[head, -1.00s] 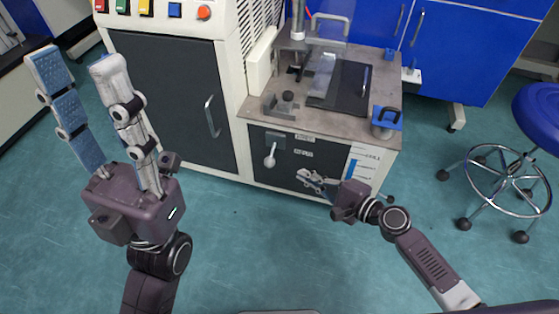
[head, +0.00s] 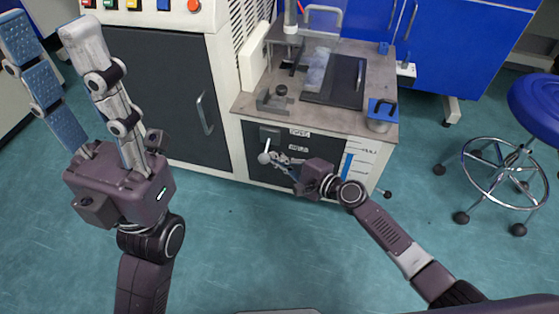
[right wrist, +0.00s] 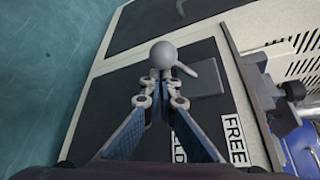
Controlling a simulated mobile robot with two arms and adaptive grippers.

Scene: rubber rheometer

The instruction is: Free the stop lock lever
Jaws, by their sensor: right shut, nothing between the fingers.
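The stop lock lever (head: 264,157) is a pale grey lever with a round ball knob on the dark front panel of the bench unit. In the right wrist view the ball knob (right wrist: 163,54) is just beyond the fingertips, and its arm runs to a grey mounting plate (right wrist: 200,78). My right gripper (head: 274,157) is shut and empty, its tips right beside the knob; I cannot tell whether they touch. It also shows in the right wrist view (right wrist: 160,76). My left gripper (head: 45,28) is open and empty, raised at the left, far from the lever.
A FREE label (right wrist: 234,138) and a partly hidden label (right wrist: 180,140) are on the panel. A blue stool (head: 535,105) stands right, with open floor in front.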

